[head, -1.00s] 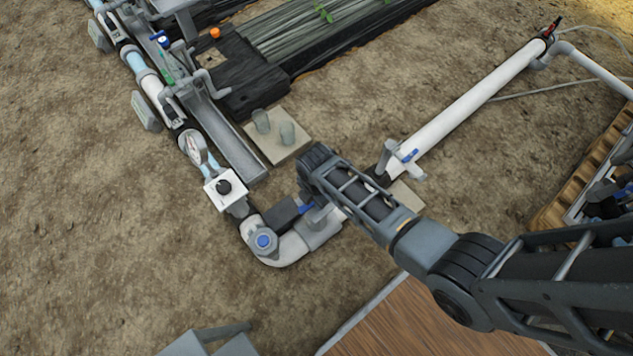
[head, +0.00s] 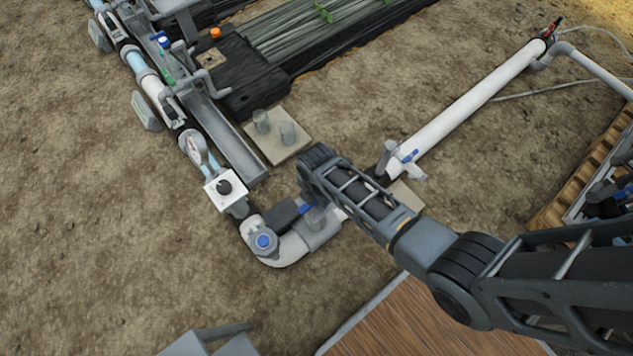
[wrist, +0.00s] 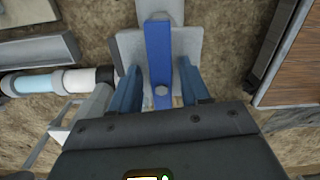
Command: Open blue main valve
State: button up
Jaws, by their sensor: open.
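A blue lever handle (wrist: 159,50) runs up the middle of the wrist view, over a pale grey body (wrist: 130,45). My gripper (wrist: 159,88) is open, with one blue-grey finger on each side of the lever. Gaps show between the fingers and the lever, so I see no firm grip. In the head view, a bit of blue handle (head: 306,208) shows beside my arm, on the pipe near the white elbow. My arm hides part of this spot, and my fingers cannot be made out there.
A white elbow with a blue-capped fitting (head: 262,241) and a gauge box (head: 224,188) lie to the left. A long white pipe (head: 470,103) with another small blue handle (head: 410,156) runs to the upper right. A wooden deck (head: 405,318) is at the bottom. Bare soil lies left.

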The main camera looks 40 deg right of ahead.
notch_tip(320, 180, up, 10)
jog(key=p, duration=1)
jog(key=shift+s+a, duration=0.1)
jog(key=shift+f, duration=0.1)
